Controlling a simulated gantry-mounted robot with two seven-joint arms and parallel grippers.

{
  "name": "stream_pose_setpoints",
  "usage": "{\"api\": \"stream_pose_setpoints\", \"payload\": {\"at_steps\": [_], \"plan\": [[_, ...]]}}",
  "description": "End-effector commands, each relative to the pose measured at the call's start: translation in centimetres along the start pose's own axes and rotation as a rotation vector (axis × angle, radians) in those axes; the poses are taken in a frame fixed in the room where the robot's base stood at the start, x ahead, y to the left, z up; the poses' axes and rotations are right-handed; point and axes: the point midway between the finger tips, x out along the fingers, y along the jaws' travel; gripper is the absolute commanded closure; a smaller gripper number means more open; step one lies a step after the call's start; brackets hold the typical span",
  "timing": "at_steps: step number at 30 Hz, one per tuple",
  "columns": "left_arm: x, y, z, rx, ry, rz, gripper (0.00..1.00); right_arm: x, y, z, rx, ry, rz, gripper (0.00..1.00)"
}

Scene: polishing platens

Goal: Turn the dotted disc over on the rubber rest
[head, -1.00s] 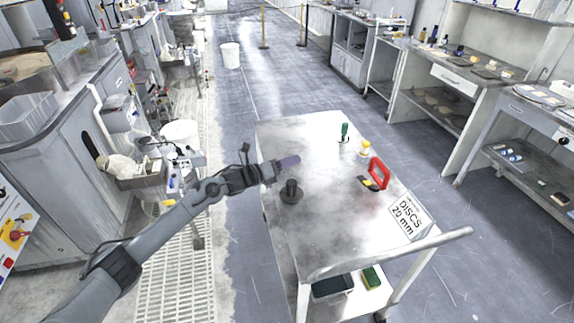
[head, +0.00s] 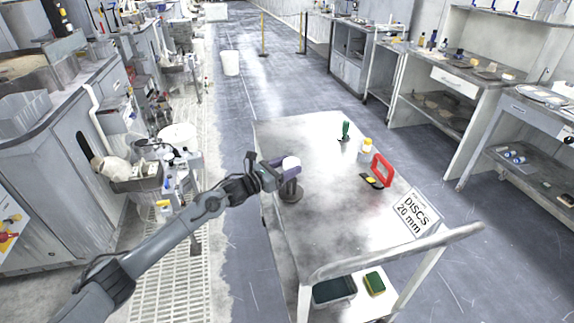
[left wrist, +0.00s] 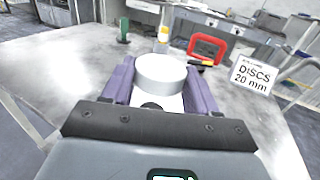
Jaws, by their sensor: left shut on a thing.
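My left gripper (head: 284,167) is shut on a white disc (head: 291,162), held above the cart top. In the left wrist view the disc (left wrist: 160,72) is a short, thick cylinder between the two purple fingers. The face I see looks plain white; I make out no dots on it. A small dark round shape shows low on it, too unclear to name. The dark rubber rest (head: 291,195), with a round base, stands on the cart just below the gripper, its upper part partly hidden. I cannot tell whether disc and rest touch. My right gripper is out of view.
The grey cart top (head: 330,235) is mostly clear. A red-framed item (head: 381,171), a yellow-and-white bottle (head: 365,148), a green-handled tool (head: 345,131) and a "DISCS 20 mm" sign (head: 413,211) stand along its right side.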

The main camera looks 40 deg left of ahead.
Motion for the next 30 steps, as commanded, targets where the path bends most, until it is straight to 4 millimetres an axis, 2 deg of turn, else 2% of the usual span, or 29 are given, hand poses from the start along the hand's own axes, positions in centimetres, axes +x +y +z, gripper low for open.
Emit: {"api": "stream_pose_setpoints", "payload": {"at_steps": [3,15,30], "plan": [[0.0,0.0,-1.2,-0.002,-0.001,-0.001,0.70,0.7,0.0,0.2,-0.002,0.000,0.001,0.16],[0.0,0.0,-3.9,-0.001,-0.001,-0.001,0.70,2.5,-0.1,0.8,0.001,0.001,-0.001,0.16],[0.0,0.0,-4.7,-0.002,-0.002,-0.001,0.70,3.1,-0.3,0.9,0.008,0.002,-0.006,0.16]]}}
